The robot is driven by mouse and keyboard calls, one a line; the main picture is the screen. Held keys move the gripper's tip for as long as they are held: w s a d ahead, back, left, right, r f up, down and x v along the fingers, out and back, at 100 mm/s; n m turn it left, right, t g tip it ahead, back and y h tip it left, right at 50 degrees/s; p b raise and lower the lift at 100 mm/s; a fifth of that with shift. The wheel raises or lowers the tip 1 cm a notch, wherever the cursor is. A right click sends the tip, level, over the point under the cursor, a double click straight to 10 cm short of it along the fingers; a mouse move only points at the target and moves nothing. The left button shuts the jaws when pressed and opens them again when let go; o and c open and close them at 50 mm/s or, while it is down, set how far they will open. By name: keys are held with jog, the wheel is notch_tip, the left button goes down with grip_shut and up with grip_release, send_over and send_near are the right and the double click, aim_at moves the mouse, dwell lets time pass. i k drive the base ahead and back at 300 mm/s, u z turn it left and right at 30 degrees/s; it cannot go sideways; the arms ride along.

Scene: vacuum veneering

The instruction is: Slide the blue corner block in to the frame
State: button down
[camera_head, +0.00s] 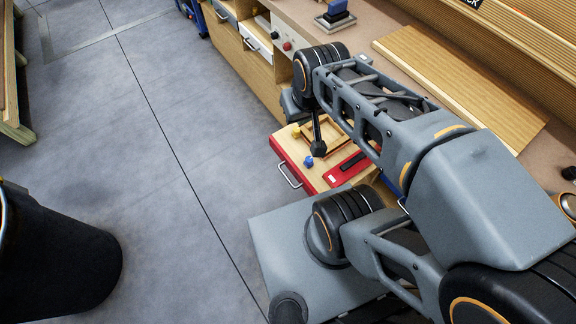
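The small blue corner block (309,162) lies on the light wooden surface of an open red-fronted drawer (283,152), near its front. The wooden frame (311,131) lies farther back on the same surface, partly hidden by my arm. My gripper (318,150) is dark and points down just above and to the right of the blue block in the picture. It is too small to tell whether it touches the block or whether its fingers are open or shut.
A yellow block (296,132) is at the frame's left side. A red and black item (346,169) lies to the right in the drawer. A workbench (370,25) with a wooden board (450,75) stands behind. A black bin-like object (60,255) is at lower left. Grey floor (150,120) is clear.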

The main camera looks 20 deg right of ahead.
aim_at(308, 162)
jog(key=u, duration=0.45)
jog(key=k, duration=0.5)
jog(key=u, duration=0.9)
jog(key=i, duration=0.1)
jog(key=z, duration=0.1)
